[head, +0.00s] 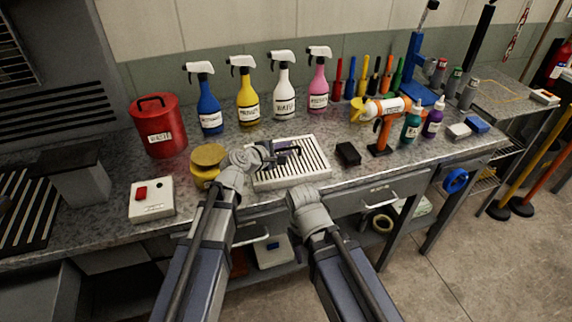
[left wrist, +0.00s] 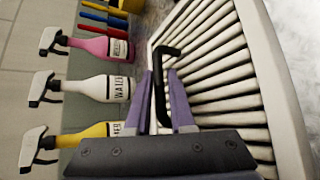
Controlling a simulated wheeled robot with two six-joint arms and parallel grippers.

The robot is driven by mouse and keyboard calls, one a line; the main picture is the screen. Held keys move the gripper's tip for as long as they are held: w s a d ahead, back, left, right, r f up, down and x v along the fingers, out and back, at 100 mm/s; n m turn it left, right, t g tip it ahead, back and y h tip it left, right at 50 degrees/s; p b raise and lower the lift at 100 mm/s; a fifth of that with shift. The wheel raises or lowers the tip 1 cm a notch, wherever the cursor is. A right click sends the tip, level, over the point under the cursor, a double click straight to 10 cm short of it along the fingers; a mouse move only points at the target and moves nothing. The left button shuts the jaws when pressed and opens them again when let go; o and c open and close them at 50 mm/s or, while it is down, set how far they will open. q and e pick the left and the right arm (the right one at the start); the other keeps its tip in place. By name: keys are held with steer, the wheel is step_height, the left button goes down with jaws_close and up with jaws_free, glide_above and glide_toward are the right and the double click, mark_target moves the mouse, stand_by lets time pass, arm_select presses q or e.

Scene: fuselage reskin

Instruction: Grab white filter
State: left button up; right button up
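The white filter, a slatted white frame (head: 316,174), lies flat on the bench in front of the spray bottles. In the left wrist view its slats (left wrist: 212,62) fill the right side, with a black handle (left wrist: 159,90) standing up on it. My left gripper (head: 293,149) is over the filter. Its two purple fingers (left wrist: 161,80) are close together on either side of the handle; I cannot tell if they press on it. My right arm comes in at the bottom middle, its wrist below the bench edge; its fingers do not show.
Spray bottles (head: 284,92) stand behind the filter. A red can (head: 158,132), yellow tub (head: 207,158) and switch box (head: 152,200) are to the left. A black block (head: 348,154) and an orange drill (head: 385,128) are to the right.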

arm_select(q)
steer(key=shift+w+d, duration=0.1)
steer(key=shift+c, duration=0.3)
steer(key=shift+f, duration=0.1)
jaws_close()
stand_by(1.0)
